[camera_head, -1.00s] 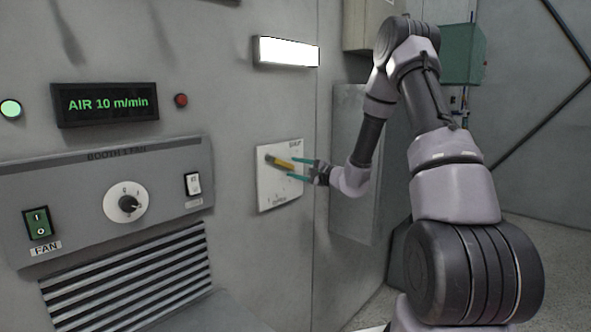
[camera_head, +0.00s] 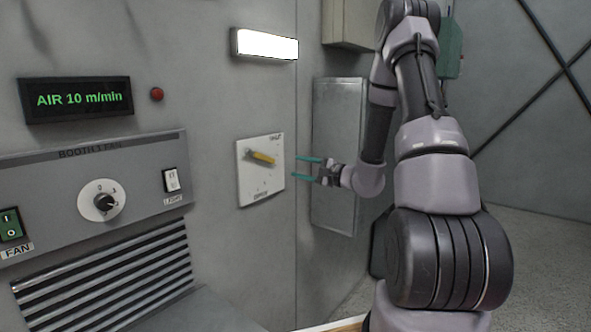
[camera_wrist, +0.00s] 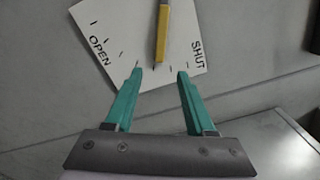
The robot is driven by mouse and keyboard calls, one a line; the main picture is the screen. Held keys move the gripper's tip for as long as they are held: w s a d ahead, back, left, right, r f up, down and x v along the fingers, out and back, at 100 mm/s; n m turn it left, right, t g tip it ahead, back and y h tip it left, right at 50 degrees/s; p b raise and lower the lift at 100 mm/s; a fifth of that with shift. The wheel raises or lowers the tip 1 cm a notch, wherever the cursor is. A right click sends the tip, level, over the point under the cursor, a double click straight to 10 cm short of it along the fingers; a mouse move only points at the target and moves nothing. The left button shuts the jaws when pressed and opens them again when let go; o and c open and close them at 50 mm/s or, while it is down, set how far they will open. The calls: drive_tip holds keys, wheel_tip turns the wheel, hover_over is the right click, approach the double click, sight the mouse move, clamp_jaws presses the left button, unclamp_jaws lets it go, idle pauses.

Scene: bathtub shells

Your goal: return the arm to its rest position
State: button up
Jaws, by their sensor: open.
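My gripper (camera_head: 308,168) is open and empty, its two teal fingers pointing left toward the wall. It is a short way right of a white plate (camera_head: 246,190) and apart from it. A yellow-ended lever (camera_head: 262,158) is on the plate, slanting down to the right. In the wrist view my gripper (camera_wrist: 158,74) shows open below the yellow lever end (camera_wrist: 162,36). The lever lies between the printed words OPEN and SHUT, with nothing between the fingers.
A fan panel (camera_head: 140,165) with a dial (camera_head: 101,201) and switches is on the wall at left. A lit lamp (camera_head: 266,44) is above the plate. A grey metal box (camera_head: 338,130) stands behind my arm. Open floor (camera_head: 540,250) lies at right.

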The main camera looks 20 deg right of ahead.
drive_tip(key=s+a+r+n+g+y, duration=0.1)
drive_tip(key=s+a+r+n+g, duration=0.45)
drive_tip(key=s, duration=0.35)
drive_tip(key=s+a+r+n+g+y, duration=0.1)
drive_tip(key=s+a+r+n+g, duration=0.35)
drive_tip(key=s+a, duration=0.35)
drive_tip(key=s+d+r+t+h, duration=0.1)
drive_tip(key=s+d+r+h, duration=0.2)
drive_tip(key=s+d+h, duration=0.2)
drive_tip(key=s+d+r+n+t+h, duration=0.1)
drive_tip(key=s+d+r+h, duration=0.3)
drive_tip(key=s, duration=0.6)
drive_tip(key=shift+d+r+n+t+h, duration=0.15)
drive_tip(key=shift+d+n+t+h, duration=0.15)
drive_tip(key=shift+d+h, duration=0.75)
drive_tip(key=shift+d+y, duration=0.15)
drive_tip(key=shift+y, duration=0.2)
idle(0.6)
